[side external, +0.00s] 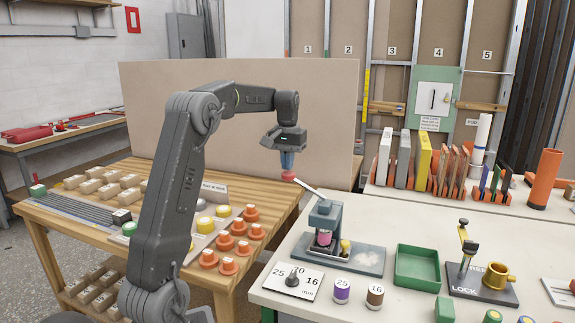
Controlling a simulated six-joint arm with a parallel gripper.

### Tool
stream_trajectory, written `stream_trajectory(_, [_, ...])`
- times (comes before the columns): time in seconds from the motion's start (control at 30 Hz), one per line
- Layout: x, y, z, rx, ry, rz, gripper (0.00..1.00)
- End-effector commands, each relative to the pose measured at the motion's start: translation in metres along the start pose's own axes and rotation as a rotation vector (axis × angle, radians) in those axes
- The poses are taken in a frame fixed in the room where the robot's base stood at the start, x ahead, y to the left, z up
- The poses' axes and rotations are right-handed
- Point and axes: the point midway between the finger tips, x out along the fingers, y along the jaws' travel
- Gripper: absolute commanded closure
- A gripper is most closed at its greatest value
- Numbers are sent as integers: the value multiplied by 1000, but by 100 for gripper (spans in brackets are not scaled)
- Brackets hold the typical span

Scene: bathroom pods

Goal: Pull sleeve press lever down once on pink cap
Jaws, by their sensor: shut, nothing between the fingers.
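The sleeve press (325,222) stands on a grey base plate at the left of the white bench. Its lever (308,187) slants up to the left and ends in a red knob (289,175). The pink cap (324,239) sits inside the press, under its blue-grey head. My gripper (287,168) points down and is shut, with nothing between its fingers. Its fingertips are just above or at the red knob; I cannot tell whether they touch.
A dial plate (293,284) marked 25, 20 and 16 lies in front of the press, with a purple cap (342,290) and a brown cap (375,295) beside it. A green tray (417,267) and a brass cup fixture (495,276) stand to the right. A beige panel (240,110) rises behind.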

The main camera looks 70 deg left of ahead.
Motion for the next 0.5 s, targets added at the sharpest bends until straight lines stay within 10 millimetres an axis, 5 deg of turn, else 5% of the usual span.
stream_trajectory(0.5, [7, 0, 0, 0, -1, 3, 100])
